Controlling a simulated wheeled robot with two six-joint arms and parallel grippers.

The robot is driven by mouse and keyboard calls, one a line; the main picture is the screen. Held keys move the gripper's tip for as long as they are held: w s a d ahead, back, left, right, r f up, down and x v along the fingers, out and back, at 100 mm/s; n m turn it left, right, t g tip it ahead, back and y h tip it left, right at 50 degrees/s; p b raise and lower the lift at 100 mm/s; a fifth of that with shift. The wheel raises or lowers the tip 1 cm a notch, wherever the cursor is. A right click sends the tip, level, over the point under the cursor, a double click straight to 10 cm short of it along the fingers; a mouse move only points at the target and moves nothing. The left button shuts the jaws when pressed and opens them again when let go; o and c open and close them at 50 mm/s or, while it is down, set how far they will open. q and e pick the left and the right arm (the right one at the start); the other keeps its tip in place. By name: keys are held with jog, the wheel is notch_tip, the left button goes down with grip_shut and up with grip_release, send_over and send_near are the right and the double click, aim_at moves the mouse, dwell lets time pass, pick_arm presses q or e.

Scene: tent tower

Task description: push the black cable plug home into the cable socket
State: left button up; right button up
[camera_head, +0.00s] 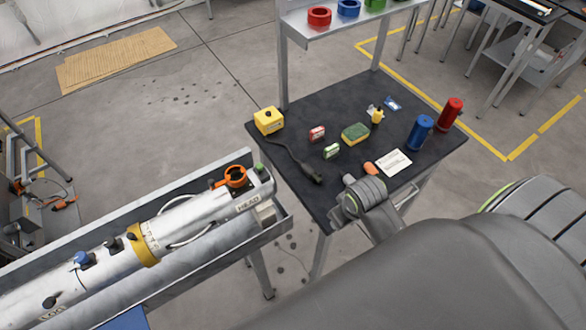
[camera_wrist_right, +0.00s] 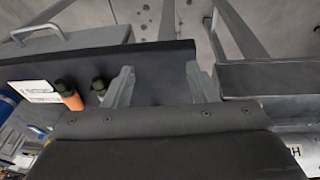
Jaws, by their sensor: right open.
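The black cable plug (camera_head: 313,177) lies on the dark table at the end of a black cable that runs from a yellow box (camera_head: 268,121). My right wrist (camera_head: 364,196) is over the table's near edge, to the right of the plug. In the right wrist view my right gripper (camera_wrist_right: 159,83) is open, with only dark table edge between its fingers. A dark cylindrical end (camera_wrist_right: 100,85) shows beside one finger; I cannot tell if it is the plug. A white tube (camera_head: 200,222) marked HEAD lies in a trough; I cannot make out the cable socket. My left gripper is not in view.
The table (camera_head: 290,104) also holds a sponge (camera_head: 355,133), small red and green boxes, an orange-handled item (camera_head: 370,168), a white card (camera_head: 395,163), and blue and red cylinders. The trough (camera_head: 150,205) stands close to the table's left side. A shelf rises behind.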

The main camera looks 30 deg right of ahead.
jog(key=shift+n, duration=0.3)
jog(key=w, duration=0.1)
jog(key=w+r, duration=0.1)
jog(key=w+a, duration=0.1)
jog(key=w, duration=0.1)
jog(key=shift+w+r, duration=0.1)
jog(key=shift+r, duration=0.15)
jog(key=w+d+r, duration=0.1)
jog(key=w+r, duration=0.1)
jog(key=w, duration=0.5)
notch_tip(320, 180, up, 10)
jog(key=n+g, duration=0.1)
jog(key=g, duration=0.1)
send_over(306, 165)
jog(key=shift+y, duration=0.4)
jog(key=f+b, duration=1.2)
jog(key=f, duration=0.1)
jog(key=shift+w+d, duration=0.1)
jog(key=shift+w, duration=0.1)
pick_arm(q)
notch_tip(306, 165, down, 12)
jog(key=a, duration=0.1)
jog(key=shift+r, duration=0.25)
pick_arm(e)
jog(key=shift+s+f, duration=0.15)
jog(key=shift+f, duration=0.95)
jog(key=shift+s+f, duration=0.15)
jog(key=shift+f, duration=0.95)
jog(key=shift+c, duration=0.4)
jog(key=c, duration=1)
